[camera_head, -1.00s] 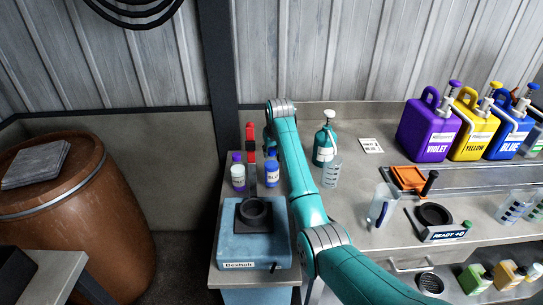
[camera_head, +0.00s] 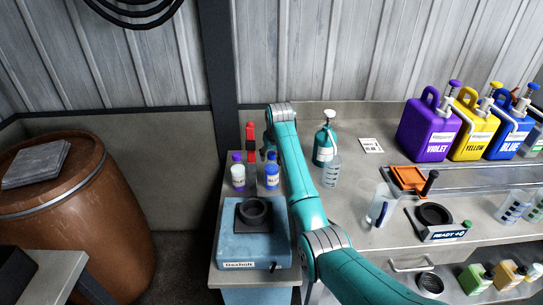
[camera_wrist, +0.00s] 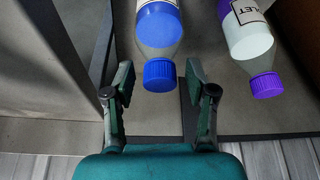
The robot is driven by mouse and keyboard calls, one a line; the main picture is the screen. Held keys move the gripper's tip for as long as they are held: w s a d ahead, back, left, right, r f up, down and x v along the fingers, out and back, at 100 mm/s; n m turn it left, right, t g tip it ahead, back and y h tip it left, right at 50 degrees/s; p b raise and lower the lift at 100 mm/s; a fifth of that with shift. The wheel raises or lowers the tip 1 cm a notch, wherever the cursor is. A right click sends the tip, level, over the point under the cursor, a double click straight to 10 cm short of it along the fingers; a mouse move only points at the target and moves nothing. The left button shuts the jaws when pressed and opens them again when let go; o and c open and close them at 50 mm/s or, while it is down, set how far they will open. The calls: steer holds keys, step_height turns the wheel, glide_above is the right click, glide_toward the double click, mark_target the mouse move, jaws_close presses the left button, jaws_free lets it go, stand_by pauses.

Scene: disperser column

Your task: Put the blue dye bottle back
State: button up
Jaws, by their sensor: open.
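The two fingers are spread, one on each side of the cap, with a visible gap on both sides. The violet bottle (camera_wrist: 250,40) lies outside the fingers, to the right. In the head view my gripper is mostly hidden behind the arm.
A blue machine base (camera_head: 252,251) with a black ring holder (camera_head: 253,213) stands in front of the bottles. A red-topped post (camera_head: 251,135) rises behind them. A green pump bottle (camera_head: 325,145) and clear beaker (camera_head: 331,171) stand right of my arm.

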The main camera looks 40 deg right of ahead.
steer(key=v, duration=1.1)
steer(key=shift+r, duration=0.4)
